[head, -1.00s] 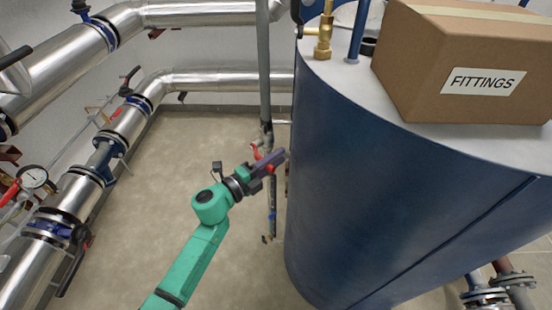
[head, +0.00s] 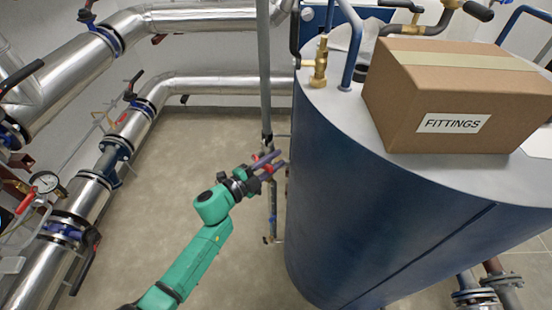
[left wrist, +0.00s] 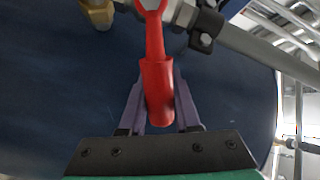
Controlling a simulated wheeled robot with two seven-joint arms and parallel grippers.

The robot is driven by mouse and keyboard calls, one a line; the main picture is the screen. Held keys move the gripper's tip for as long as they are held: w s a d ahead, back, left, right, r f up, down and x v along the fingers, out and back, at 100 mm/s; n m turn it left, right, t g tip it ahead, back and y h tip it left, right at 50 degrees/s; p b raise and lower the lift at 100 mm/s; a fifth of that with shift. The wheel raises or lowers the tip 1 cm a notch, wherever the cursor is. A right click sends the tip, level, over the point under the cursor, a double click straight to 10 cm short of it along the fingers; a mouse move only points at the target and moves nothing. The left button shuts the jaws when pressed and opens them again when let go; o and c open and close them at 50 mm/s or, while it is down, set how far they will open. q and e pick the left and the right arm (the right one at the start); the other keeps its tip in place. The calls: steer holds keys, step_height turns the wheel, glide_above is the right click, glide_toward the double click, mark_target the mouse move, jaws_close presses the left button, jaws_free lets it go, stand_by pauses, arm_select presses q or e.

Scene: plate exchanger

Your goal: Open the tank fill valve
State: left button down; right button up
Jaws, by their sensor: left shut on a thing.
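The tank fill valve's red lever (left wrist: 157,94) runs down the middle of the left wrist view from its pivot on grey pipework at the top. My left gripper (head: 272,160) is beside the left side of the blue tank (head: 340,185) in the head view. In the left wrist view its two purple fingers lie on either side of the lever, shut on its grip. In the head view the lever is small and partly hidden by the gripper. My right gripper is not in view.
A cardboard box marked FITTINGS (head: 450,100) and brass fittings (head: 320,62) sit on the tank top. A vertical grey pipe (head: 264,75) stands behind the gripper. Silver pipes (head: 125,130) with valves and a gauge (head: 45,182) line the left. The floor (head: 170,190) between is clear.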

arm_select(q)
steer(key=shift+w+a+r+n+p, duration=0.15)
steer(key=shift+r+n+p, duration=0.25)
steer(key=shift+n, duration=0.1)
steer(key=shift+w+a+r+n+p, duration=0.15)
steer(key=shift+r+n+p, duration=0.25)
steer(key=shift+n, duration=0.1)
steer(key=c, duration=0.6)
jaws_free()
steer(key=shift+f, duration=0.1)
